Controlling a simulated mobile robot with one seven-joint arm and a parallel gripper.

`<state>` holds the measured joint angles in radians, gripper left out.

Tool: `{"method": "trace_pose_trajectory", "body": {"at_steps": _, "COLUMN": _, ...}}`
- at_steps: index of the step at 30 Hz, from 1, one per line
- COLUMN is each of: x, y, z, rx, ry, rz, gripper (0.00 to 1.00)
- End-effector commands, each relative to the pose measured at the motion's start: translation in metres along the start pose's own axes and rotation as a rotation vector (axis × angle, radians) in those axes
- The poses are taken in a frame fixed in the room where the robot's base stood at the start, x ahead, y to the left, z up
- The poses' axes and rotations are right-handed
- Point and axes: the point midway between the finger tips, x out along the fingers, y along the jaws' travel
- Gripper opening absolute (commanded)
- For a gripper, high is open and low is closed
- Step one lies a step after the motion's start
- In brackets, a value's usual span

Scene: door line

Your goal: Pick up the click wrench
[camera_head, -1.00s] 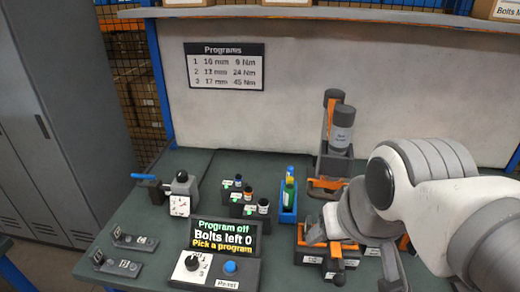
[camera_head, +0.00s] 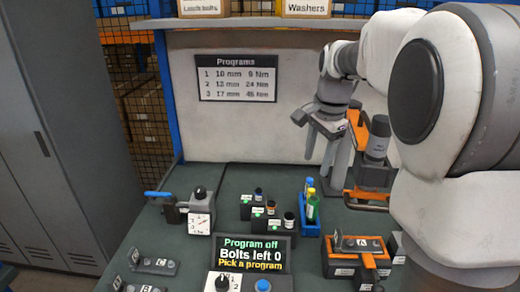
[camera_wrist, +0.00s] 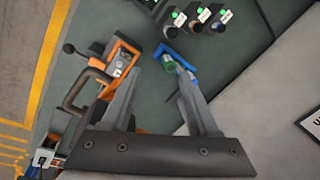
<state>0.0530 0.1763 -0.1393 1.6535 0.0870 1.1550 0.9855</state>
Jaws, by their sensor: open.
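A tool with a blue handle (camera_head: 158,194) lies at the left of the bench, by a dial gauge; it may be the click wrench, but I cannot tell for sure. My gripper (camera_head: 322,165) is open and empty above the back of the bench, in front of the back panel. In the wrist view, my gripper (camera_wrist: 160,72) has its fingers spread. A green bottle (camera_wrist: 169,64) in a blue holder shows below, between the fingertips. No blue-handled tool shows clearly in the wrist view.
A grey cabinet (camera_head: 45,130) stands left.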

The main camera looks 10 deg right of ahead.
Motion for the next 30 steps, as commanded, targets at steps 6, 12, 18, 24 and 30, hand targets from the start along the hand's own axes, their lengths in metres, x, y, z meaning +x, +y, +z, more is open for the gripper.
{"method": "trace_pose_trajectory", "body": {"at_steps": 6, "x": 0.052, "y": -0.034, "z": -0.041, "rx": 0.278, "ry": -0.009, "rz": 0.084, "gripper": 0.61}}
{"method": "trace_pose_trajectory", "body": {"at_steps": 12, "x": 0.092, "y": -0.052, "z": -0.066, "rx": 0.469, "ry": 0.001, "rz": 0.142, "gripper": 0.61}}
{"method": "trace_pose_trajectory", "body": {"at_steps": 18, "x": 0.113, "y": -0.058, "z": -0.076, "rx": 0.558, "ry": 0.01, "rz": 0.169, "gripper": 0.61}}
{"method": "trace_pose_trajectory", "body": {"at_steps": 24, "x": 0.141, "y": -0.054, "z": -0.075, "rx": 0.571, "ry": 0.01, "rz": 0.176, "gripper": 0.61}}
{"method": "trace_pose_trajectory", "body": {"at_steps": 30, "x": 0.185, "y": -0.046, "z": -0.074, "rx": 0.57, "ry": 0.01, "rz": 0.176, "gripper": 0.61}}
